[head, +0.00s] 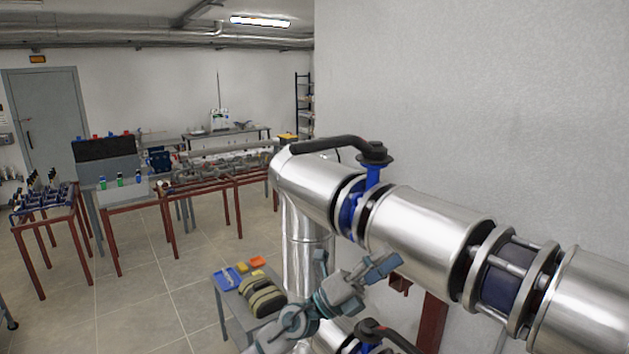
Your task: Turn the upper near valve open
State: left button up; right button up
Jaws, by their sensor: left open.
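The upper valve has a black lever handle (330,143) on a blue stem and body (372,176). It sits on the thick silver upper pipe (425,228), between dark flanges. The lever points left from its black hub, roughly along the pipe. My left gripper (357,264) is below the valve and the pipe in the picture, with its fingers spread. It is open and empty, apart from the lever. My right gripper is not in view.
A lower valve with a black lever (390,335) shows at the bottom edge, partly hidden. A small grey table (225,295) with a green bag (263,297) and coloured trays stands left of my gripper. A white wall (480,110) is behind the pipe.

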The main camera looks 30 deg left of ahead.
pick_arm(q)
jog(key=s+a+r+m+g+y, duration=0.2)
jog(key=a+r+m+g, duration=0.15)
jog(key=r+m, duration=0.45)
jog(key=n+t+y, duration=0.4)
jog(key=y, duration=0.7)
send_near(311, 148)
jog(key=p+x, duration=0.1)
jog(key=x, duration=0.2)
jog(key=a+p+x, duration=0.1)
jog(key=x, duration=0.2)
jog(key=p+x, duration=0.1)
jog(key=x, duration=0.2)
jog(key=shift+w+a+f+p, duration=0.1)
jog(key=shift+w+a+p, duration=0.1)
jog(key=shift+w+p, duration=0.3)
jog(key=shift+w+d, duration=0.25)
jog(key=shift+w, duration=0.35)
jog(key=shift+d, duration=0.2)
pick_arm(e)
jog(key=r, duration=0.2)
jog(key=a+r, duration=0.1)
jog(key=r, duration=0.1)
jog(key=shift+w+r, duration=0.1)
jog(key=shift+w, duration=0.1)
pick_arm(q)
grip_shut()
